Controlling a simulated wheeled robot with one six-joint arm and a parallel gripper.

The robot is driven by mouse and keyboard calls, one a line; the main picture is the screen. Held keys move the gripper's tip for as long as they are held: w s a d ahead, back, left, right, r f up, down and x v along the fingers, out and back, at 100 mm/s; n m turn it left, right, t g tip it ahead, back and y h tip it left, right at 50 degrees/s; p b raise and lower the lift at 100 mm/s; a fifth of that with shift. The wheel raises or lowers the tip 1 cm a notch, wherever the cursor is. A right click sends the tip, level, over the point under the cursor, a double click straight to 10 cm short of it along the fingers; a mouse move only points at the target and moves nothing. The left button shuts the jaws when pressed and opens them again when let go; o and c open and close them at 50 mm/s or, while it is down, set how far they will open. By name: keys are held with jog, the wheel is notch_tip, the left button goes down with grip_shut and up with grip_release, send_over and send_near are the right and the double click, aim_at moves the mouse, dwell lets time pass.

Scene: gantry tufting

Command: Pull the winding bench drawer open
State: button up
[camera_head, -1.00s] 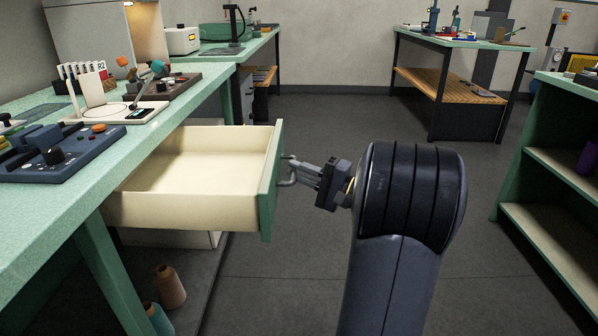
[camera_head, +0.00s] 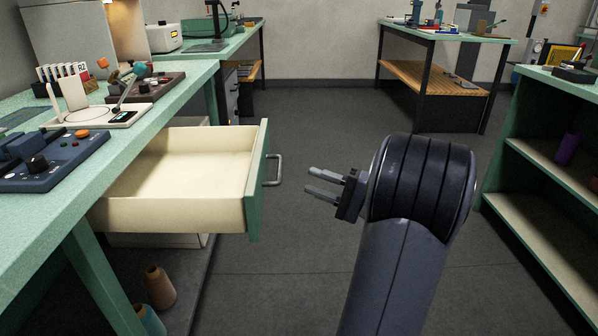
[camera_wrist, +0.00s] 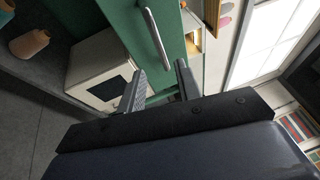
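The winding bench drawer (camera_head: 180,214) stands pulled well out from under the green bench top, and its cream inside looks empty. Its green front (camera_head: 257,185) carries a grey bar handle (camera_head: 277,170). My gripper (camera_head: 314,181) is to the right of the handle, apart from it, with its two fingers spread and nothing between them. In the wrist view, the two fingers (camera_wrist: 160,88) are apart, and the handle (camera_wrist: 154,38) shows beyond them, clear of both.
The winding bench (camera_head: 160,108) holds a dark blue control box (camera_head: 50,165) and other devices. Thread cones (camera_head: 160,286) stand below the drawer. A green shelf unit (camera_head: 545,160) is at right and another bench (camera_head: 440,85) at the back. Grey floor lies open between them.

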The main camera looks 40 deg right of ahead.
jog(key=shift+v, duration=1.4)
jog(key=shift+w+a, duration=0.1)
jog(key=b+x, duration=0.2)
jog(key=x, duration=0.9)
jog(key=shift+a, duration=0.15)
